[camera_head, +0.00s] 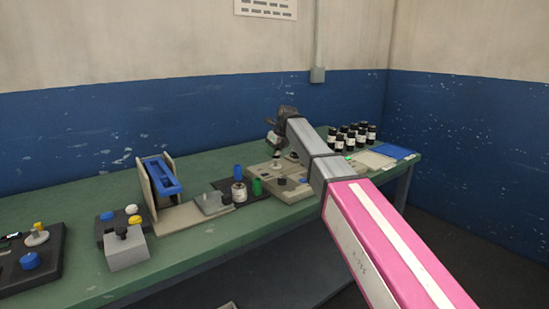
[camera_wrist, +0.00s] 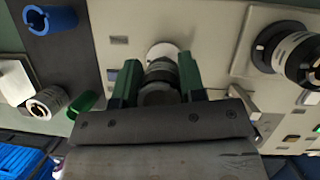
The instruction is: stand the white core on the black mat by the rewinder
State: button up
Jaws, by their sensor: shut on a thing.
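My gripper (camera_head: 277,153) is over the beige machine (camera_head: 287,194) right of the black mat (camera_head: 222,184). In the wrist view its green fingers (camera_wrist: 160,85) are shut on a dark-ended round piece (camera_wrist: 161,72) with a grey band. A white disc shows behind that piece; I cannot tell whether they are joined. A white hollow cylinder with dark marks (camera_head: 239,193) stands on the mat between a blue core (camera_head: 239,171) and a green core (camera_head: 257,187). The wrist view shows this white cylinder (camera_wrist: 47,101) apart from my gripper. I cannot tell which piece is the white core.
A banded black-and-white round part (camera_wrist: 298,55) is on the machine at right in the wrist view. Several black-capped bottles (camera_head: 352,137) stand at the back right. A blue-framed stand (camera_head: 162,178) is left of the mat. Some green bench top (camera_head: 190,242) is clear in front.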

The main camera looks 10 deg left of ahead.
aim_at(245, 178)
jog(key=s+a+r, duration=0.5)
jog(key=s+r, duration=0.2)
jog(key=s, duration=0.3)
jog(key=s+a+f+n+g, duration=0.1)
jog(key=s+a+f+n, duration=0.15)
jog(key=s, duration=0.45)
jog(key=s+a+f+n+g, duration=0.1)
jog(key=s+a+n+g, duration=0.1)
jog(key=s+a+n, duration=0.35)
jog(key=shift+m+y, duration=0.4)
jog(key=shift+m, duration=0.2)
jog(key=w+d+f, duration=0.1)
jog(key=w+f, duration=0.1)
jog(key=w, duration=0.1)
jog(key=w+d+f, duration=0.2)
jog(key=w, duration=0.1)
jog(key=w+d+f, duration=0.1)
jog(key=w+f, duration=0.1)
jog(key=shift+w+d+f, duration=0.2)
jog(key=shift+w, duration=0.2)
jog(key=shift+f, duration=2.1)
jog(key=shift+f, duration=0.15)
jog(key=o, duration=1)
jog(key=v, duration=1.2)
jog(key=shift+s+r, duration=0.15)
jog(key=shift+r, duration=0.1)
